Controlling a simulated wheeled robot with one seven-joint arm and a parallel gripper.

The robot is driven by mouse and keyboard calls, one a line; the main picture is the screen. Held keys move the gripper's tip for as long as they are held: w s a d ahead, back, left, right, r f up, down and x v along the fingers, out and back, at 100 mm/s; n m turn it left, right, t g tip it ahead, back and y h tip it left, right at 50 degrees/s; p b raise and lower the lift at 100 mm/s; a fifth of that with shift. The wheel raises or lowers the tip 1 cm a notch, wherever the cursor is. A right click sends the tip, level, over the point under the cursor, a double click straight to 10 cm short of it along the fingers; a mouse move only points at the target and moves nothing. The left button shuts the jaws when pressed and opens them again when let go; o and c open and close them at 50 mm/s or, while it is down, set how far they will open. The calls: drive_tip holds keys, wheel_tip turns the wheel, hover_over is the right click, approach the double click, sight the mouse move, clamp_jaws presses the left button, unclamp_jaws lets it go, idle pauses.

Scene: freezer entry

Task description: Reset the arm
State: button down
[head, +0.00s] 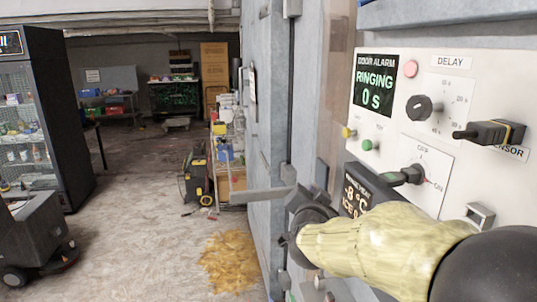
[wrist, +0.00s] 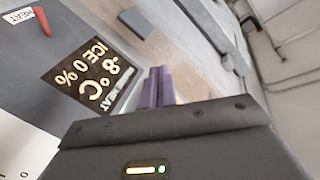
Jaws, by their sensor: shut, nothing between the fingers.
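My gripper shows in the wrist view, where its two purple fingers (wrist: 158,87) are pressed together and hold nothing. They point at a grey surface beside a dark display (wrist: 92,78) reading -8 °C and ICE 0 %. In the head view my arm, in a pale yellow sleeve, reaches in from the lower right across the lower part of the control panel (head: 459,85). Its dark wrist end is near the freezer door edge. The fingers cannot be clearly made out there. The same display (head: 358,190) is partly hidden behind my arm.
The panel carries a door alarm screen (head: 376,85) reading RINGING 0 s, a delay knob (head: 420,108), an OFF/ON switch (head: 411,174) and a sensor plug (head: 490,133). A grey bar (head: 252,195) juts left from the door side. A yellow patch (head: 229,262) lies on the floor, which is open to the left.

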drive_tip(key=s+f+n+g+y, duration=0.3)
drive_tip(key=s+f+n+g, duration=0.15)
drive_tip(key=f, duration=0.55)
drive_tip(key=s+d+f+n+g, duration=0.2)
drive_tip(key=s+f+g, duration=0.2)
drive_tip(key=s+f, duration=0.3)
drive_tip(key=s+d+f+n+g, duration=0.2)
drive_tip(key=s+f+g, duration=0.3)
drive_tip(key=s, duration=0.8)
wheel_tip(320, 180, down, 3)
drive_tip(key=shift+d+f, duration=0.1)
drive_tip(key=shift+d, duration=0.25)
drive_tip(key=shift+s+g, duration=0.1)
drive_tip(key=shift+g, duration=0.15)
drive_tip(key=shift+w+f, duration=0.15)
drive_tip(key=shift+w, duration=0.55)
